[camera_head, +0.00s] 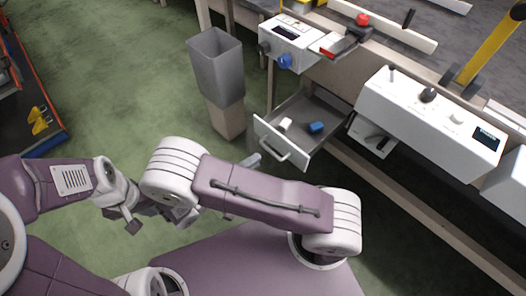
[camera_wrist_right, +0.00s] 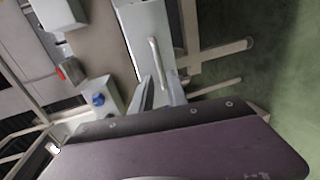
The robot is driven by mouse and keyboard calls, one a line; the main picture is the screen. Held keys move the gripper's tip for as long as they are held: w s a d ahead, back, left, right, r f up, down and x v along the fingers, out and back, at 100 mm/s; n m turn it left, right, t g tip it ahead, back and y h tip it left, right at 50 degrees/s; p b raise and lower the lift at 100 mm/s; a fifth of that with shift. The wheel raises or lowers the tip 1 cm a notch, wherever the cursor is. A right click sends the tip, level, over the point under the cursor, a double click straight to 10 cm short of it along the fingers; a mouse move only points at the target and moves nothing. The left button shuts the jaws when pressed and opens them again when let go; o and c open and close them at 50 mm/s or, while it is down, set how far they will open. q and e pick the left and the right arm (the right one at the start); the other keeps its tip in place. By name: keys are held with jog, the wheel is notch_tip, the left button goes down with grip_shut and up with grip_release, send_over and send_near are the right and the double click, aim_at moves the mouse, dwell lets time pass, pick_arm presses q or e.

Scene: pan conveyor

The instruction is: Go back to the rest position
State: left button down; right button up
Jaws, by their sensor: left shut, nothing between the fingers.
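My left gripper (camera_head: 132,225) is at the lower left of the head view, apart from other things, its fingers shut on nothing. My right arm folds across the lower middle of the head view. My right gripper is mostly hidden behind that arm there, with a grey part showing near the drawer front. In the right wrist view my right gripper (camera_wrist_right: 158,88) shows two fingers apart with nothing held between them. The open drawer (camera_head: 268,142) lies beyond it, and its handle (camera_wrist_right: 155,56) shows ahead of the fingertips; I cannot tell the exact gap.
The drawer holds a white block (camera_head: 285,124) and a blue block (camera_head: 316,127). A grey bin (camera_head: 216,66) stands left of the workbench. A white control box (camera_head: 428,122) is on the bench edge at the right.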

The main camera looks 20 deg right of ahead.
jog(key=shift+s+a, duration=0.15)
jog(key=shift+a, duration=0.2)
jog(key=s+d+m+g+y, duration=0.3)
jog(key=s+d+g+y, duration=0.35)
jog(key=g+y, duration=0.25)
notch_tip(320, 180, up, 38)
jog(key=w+m+t+y+p, duration=0.1)
jog(key=t+y+p, duration=0.3)
jog(key=p, duration=3)
jog(key=shift+w+a+m+y+p, duration=0.2)
jog(key=shift+w+m+y+p, duration=0.2)
jog(key=shift+w+y, duration=0.35)
